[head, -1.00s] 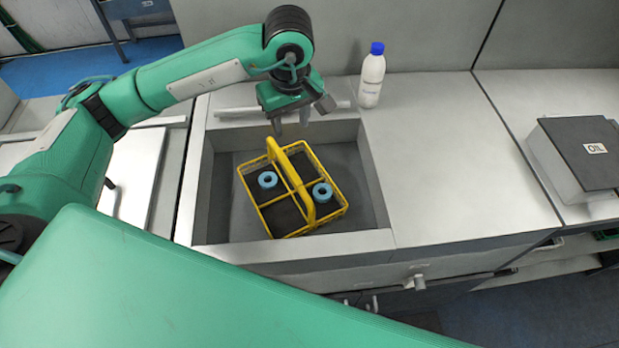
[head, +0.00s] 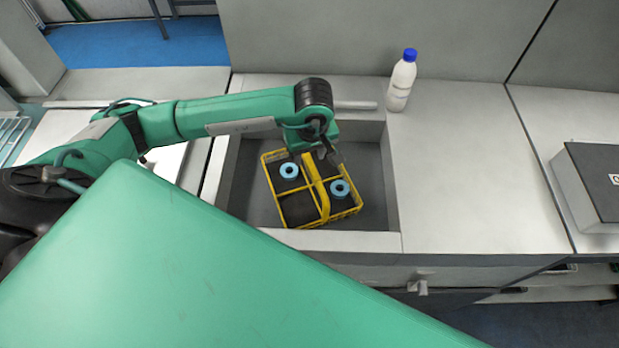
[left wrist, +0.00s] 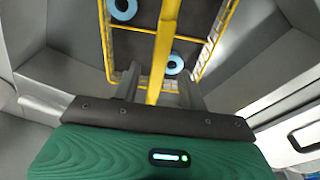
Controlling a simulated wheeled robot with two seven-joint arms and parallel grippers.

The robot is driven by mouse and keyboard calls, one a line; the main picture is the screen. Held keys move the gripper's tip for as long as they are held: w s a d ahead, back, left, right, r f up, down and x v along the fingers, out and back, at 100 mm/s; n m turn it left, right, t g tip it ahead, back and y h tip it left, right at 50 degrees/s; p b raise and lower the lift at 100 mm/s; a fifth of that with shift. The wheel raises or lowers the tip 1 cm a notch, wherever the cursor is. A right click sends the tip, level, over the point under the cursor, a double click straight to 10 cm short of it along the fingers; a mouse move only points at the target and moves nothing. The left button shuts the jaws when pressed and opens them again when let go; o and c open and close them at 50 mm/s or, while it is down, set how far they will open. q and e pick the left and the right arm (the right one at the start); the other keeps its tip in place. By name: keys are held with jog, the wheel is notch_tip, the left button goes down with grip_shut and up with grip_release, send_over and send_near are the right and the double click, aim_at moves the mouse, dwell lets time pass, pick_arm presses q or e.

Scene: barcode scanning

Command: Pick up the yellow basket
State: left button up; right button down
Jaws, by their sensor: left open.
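The yellow basket (head: 312,190) stands in the recessed grey sink (head: 245,190). It has a raised yellow handle across its middle and several compartments, two of them holding blue ring-shaped items (head: 289,171) (head: 340,188). My left gripper (head: 316,160) is over the basket's far side, at the far end of the handle. In the left wrist view the open fingers (left wrist: 158,85) stand on either side of the yellow handle (left wrist: 165,45). I cannot tell whether they touch it. My right gripper is not in view.
A white bottle with a blue cap (head: 402,80) stands on the counter behind the sink's right corner. A dark-topped box (head: 595,180) sits at the right. The counter (head: 470,170) between them is clear.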

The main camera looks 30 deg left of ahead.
aim_at(309, 162)
pick_arm(q)
jog(key=shift+f+p, duration=0.3)
jog(key=shift+f, duration=0.05)
notch_tip(309, 162, down, 3)
jog(key=shift+w+a+f+p, duration=0.1)
jog(key=shift+w+f+p, duration=0.1)
jog(key=shift+p, duration=0.6)
jog(key=shift+f, duration=0.45)
jog(key=shift+f+b, duration=0.25)
jog(key=shift+b, duration=0.3)
jog(key=shift+c, duration=0.4)
grip_shut()
